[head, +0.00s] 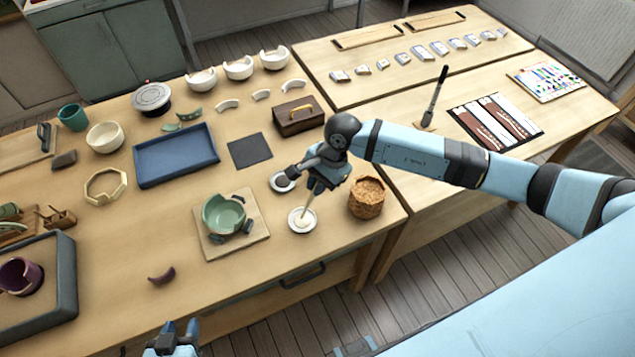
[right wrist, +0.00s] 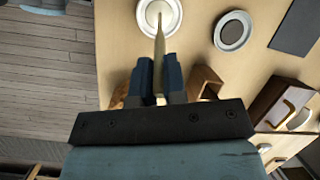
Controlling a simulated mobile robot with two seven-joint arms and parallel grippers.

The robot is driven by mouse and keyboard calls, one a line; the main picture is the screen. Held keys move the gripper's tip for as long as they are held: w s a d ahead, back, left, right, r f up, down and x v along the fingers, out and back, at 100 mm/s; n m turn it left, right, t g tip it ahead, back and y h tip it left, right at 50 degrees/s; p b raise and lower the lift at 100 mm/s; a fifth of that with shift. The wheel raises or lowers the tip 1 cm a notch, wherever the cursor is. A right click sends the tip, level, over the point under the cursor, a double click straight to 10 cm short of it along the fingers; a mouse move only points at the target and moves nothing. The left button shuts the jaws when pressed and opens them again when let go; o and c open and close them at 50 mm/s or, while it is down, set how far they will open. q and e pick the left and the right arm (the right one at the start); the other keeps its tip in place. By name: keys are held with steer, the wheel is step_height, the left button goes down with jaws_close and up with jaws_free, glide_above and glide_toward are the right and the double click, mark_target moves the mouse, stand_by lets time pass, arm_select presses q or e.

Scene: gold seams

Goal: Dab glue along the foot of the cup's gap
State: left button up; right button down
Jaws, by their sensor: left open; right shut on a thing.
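The green cup (head: 222,212) stands on a square wooden board (head: 243,249) with dark grey blocks around it. Its rim is broken, and the foot of its gap is not clear from here. My right gripper (head: 316,191) is shut on a thin pale stick (right wrist: 159,62), right of the cup. The stick points down, with its tip at a small white dish (head: 302,229) of pale paste; whether it touches the paste I cannot tell. The dish also shows in the right wrist view (right wrist: 176,28). My left gripper (head: 178,332) is open and empty near the table's front edge.
A second dish (head: 273,187) lies behind my right gripper, and a cork-coloured pot (head: 366,200) stands right of it. A blue tray (head: 176,158) is behind the board. A dark purple shard (head: 161,276) lies on clear table at front left.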

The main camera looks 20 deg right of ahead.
steer(key=shift+f+b, duration=0.55)
stand_by(0.9)
steer(key=shift+s+f+b, duration=0.1)
steer(key=shift+b, duration=0.25)
stand_by(1.3)
steer(key=shift+r+p, duration=1.35)
steer(key=shift+r, duration=2.25)
